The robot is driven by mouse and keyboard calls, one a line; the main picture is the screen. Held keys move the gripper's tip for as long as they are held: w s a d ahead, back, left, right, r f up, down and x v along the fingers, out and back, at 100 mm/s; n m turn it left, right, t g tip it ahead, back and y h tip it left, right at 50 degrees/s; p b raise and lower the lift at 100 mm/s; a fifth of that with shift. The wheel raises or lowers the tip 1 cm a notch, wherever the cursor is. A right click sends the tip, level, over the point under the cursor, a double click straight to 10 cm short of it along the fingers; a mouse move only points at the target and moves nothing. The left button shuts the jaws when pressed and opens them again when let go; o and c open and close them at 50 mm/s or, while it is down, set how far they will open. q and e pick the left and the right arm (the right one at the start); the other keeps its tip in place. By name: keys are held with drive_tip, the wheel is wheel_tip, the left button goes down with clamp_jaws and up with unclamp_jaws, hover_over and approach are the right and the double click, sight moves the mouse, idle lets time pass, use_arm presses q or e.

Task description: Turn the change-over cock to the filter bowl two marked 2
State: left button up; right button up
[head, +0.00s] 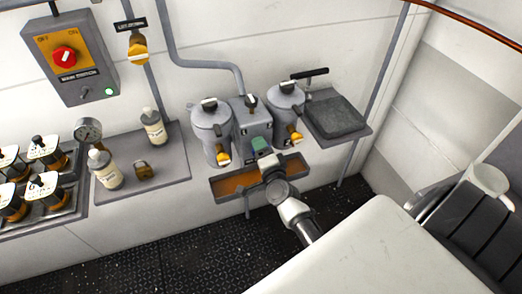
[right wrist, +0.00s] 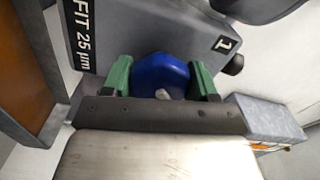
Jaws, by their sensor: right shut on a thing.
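The filter unit has a grey middle block (head: 247,118) between a left filter bowl (head: 211,135) and a right filter bowl (head: 285,107). Bowl numbers are too small to read in the head view. The right wrist view shows the block (right wrist: 150,35) with lettering ending in "FIT 25 µm" and a "1" near one end. My right gripper (head: 261,146) is at the block's front. In the right wrist view my right gripper (right wrist: 162,85) has its green pads shut on the blue cock knob (right wrist: 160,73). No "2" is visible there. My left gripper is not in view.
A drip tray (head: 229,188) is below the block. Yellow drain taps (head: 223,157) are under the bowls. A grey shelf with a dark plate (head: 335,115) is at right. Bottles (head: 105,168) and a small brass piece (head: 144,171) stand on the left shelf.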

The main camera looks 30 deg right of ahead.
idle(0.6)
drive_tip(key=o, duration=0.9)
drive_tip(key=shift+s, duration=0.15)
drive_tip(key=b+v, duration=0.1)
drive_tip(key=v, duration=0.9)
drive_tip(key=shift+s+b, duration=0.3)
